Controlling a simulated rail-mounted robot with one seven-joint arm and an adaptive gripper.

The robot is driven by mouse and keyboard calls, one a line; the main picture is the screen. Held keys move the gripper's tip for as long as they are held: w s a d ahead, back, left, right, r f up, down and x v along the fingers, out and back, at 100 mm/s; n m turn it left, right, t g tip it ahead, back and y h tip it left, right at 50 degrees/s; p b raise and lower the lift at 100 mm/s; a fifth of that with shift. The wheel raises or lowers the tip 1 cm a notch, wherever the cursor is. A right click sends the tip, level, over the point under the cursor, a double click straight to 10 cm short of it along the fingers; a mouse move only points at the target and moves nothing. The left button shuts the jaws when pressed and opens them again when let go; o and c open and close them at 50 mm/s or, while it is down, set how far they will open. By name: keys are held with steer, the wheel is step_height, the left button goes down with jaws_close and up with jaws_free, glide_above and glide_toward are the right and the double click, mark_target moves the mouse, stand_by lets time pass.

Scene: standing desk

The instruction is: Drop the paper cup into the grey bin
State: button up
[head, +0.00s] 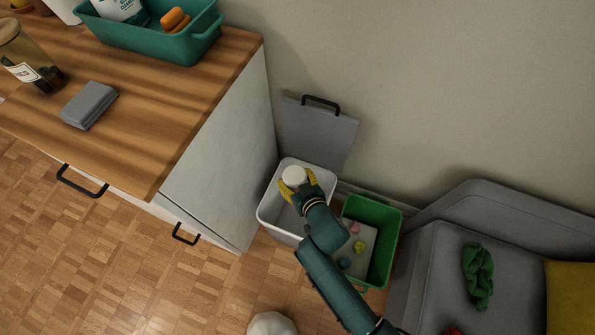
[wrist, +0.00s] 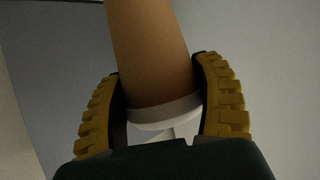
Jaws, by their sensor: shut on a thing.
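The paper cup (head: 294,176) shows as a small white round shape in the head view. In the wrist view the cup (wrist: 148,50) is brown with a white rim and stands between the two yellow-padded fingers. My gripper (head: 296,184) is shut on the cup; it also shows in the wrist view (wrist: 163,105). The grey bin (head: 263,216) stands beside the cabinet, with its lid (head: 320,135) open against the wall. The gripper and cup are over the bin's opening in the head view; their exact height relative to the rim cannot be told.
A green bin (head: 385,250) with small items stands right of the grey bin. A grey sofa (head: 425,265) is farther right. The wooden counter (head: 150,110) holds a teal tray (head: 150,38), a jar (head: 25,62) and a folded grey cloth (head: 90,104).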

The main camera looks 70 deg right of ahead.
steer(key=shift+s+d+f+m+b, duration=0.35)
steer(key=shift+s+d+f, duration=0.55)
steer(key=shift+d+f, duration=0.25)
step_height(320, 180, down, 6)
steer(key=b, duration=0.5)
steer(key=shift+r, duration=0.2)
steer(key=o, duration=0.9)
steer(key=shift+r, duration=0.1)
steer(key=v, duration=1.2)
steer(key=shift+w+a, duration=0.2)
steer(key=shift+a, duration=0.05)
